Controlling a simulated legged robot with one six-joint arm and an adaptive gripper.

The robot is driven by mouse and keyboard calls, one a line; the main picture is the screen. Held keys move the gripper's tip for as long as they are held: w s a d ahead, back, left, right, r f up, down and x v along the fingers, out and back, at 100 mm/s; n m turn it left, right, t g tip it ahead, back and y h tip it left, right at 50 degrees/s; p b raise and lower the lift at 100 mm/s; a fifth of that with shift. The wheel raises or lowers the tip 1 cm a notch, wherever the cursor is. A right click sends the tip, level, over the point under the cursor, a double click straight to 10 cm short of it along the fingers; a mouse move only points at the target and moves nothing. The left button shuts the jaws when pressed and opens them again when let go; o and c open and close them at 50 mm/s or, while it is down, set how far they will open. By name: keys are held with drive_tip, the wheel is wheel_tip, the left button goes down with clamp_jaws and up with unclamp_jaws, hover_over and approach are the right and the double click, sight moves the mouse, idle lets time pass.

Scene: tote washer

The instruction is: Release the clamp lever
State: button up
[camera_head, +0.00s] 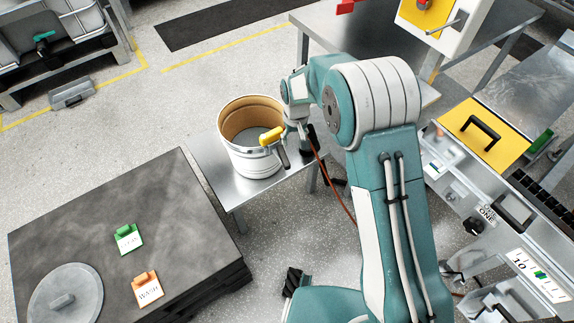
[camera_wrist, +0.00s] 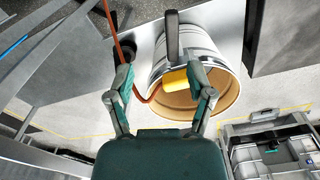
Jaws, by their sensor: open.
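A white drum with a tan inside (camera_head: 250,168) stands open-topped on a small metal table. A lever with a yellow grip (camera_head: 271,136) and a dark grey bar (camera_head: 283,156) sits at the drum's near right side. In the wrist view the yellow grip (camera_wrist: 175,80) and the bar (camera_wrist: 172,35) show against the drum (camera_wrist: 200,50). My gripper (camera_wrist: 160,76) is open, with the yellow grip between its fingers, closer to the right one. I cannot tell whether a finger touches it. In the head view my gripper is small and partly hidden by my arm.
An orange hose (camera_head: 335,185) hangs from a black fitting (camera_head: 308,138) beside the drum. A dark bench (camera_head: 85,210) at left holds a round lid (camera_head: 65,297) and green and orange tags. A yellow hatch (camera_head: 484,135) with a black handle is at right.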

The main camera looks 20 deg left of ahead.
approach(288, 165)
wheel_tip(288, 165, down, 10)
drive_tip(key=shift+w+a+f, duration=0.1)
drive_tip(key=shift+a+f, duration=0.05)
drive_tip(key=shift+f, duration=0.05)
idle(0.4)
clamp_jaws()
